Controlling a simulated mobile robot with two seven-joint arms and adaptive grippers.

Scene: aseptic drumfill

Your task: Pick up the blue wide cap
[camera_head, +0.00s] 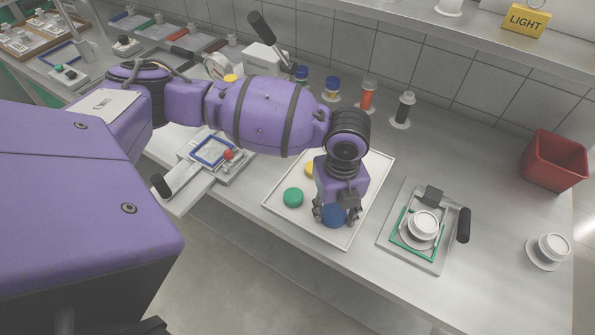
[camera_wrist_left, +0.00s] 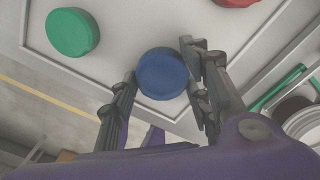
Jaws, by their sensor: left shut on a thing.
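The blue wide cap (camera_head: 334,215) is a round, dark blue disc at the front part of a pale tray (camera_head: 277,205). In the left wrist view the blue wide cap (camera_wrist_left: 162,74) sits between the two fingers of my left gripper (camera_wrist_left: 163,85). In the head view my left gripper (camera_head: 335,212) points down over the tray, with its fingers at either side of the cap. It is shut on the cap. I cannot tell whether the cap touches the tray. My right gripper is not in view.
A green cap (camera_head: 293,197) lies on the tray to the left, and a yellow cap (camera_head: 311,169) is partly hidden behind my gripper. A fixture with a green frame (camera_head: 399,243) and a white jar stands to the right. A red bin (camera_head: 555,160) stands far right.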

